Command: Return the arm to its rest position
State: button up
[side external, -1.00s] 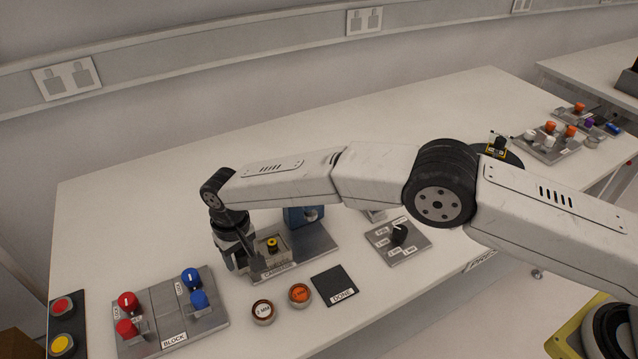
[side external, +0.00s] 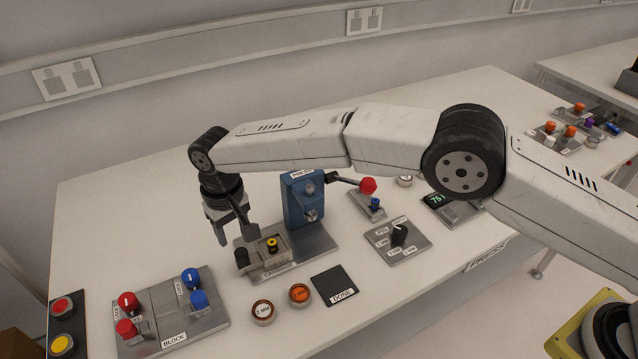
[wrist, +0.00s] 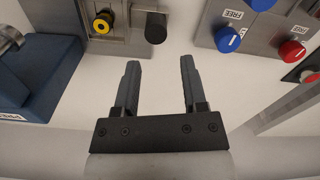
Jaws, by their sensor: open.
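My gripper (side external: 236,232) hangs fingers-down above the table, left of the blue press (side external: 298,203) and just behind the clear-sided carriage (side external: 266,255), which holds a yellow and black piece (side external: 272,243). In the wrist view my gripper (wrist: 158,80) has its two fingers apart with nothing between them. The carriage's black knob (wrist: 156,28) is ahead of the fingers, apart from them. My white arm stretches across the table from the right.
A block panel (side external: 160,318) with red and blue knobs lies at front left. A dial plate (side external: 398,241), a red-ended lever (side external: 367,186) and a black DONE pad (side external: 334,286) lie right of my gripper. The table's back left is clear.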

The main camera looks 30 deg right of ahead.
jog(key=w+d+r+n+t+h, duration=0.1)
jog(key=w+d+r+n+t, duration=0.15)
jog(key=w+d, duration=0.45)
jog(key=w+d+r+n+t, duration=0.1)
jog(key=w+d+r+t, duration=0.2)
jog(key=d, duration=0.9)
jog(key=s+d+m+g, duration=0.1)
jog(key=s+d+m, duration=0.1)
jog(key=s+d, duration=0.4)
jog(key=s+d+m+g, duration=0.1)
jog(key=s+d, duration=0.6)
jog(key=s, duration=0.8)
jog(key=s+d+m+g+y, duration=0.1)
jog(key=s+d+m, duration=0.2)
jog(key=s+d, duration=0.3)
jog(key=s, duration=0.5)
jog(key=shift+d+f, duration=0.3)
jog(key=shift+f, duration=0.1)
jog(key=shift+m, duration=0.25)
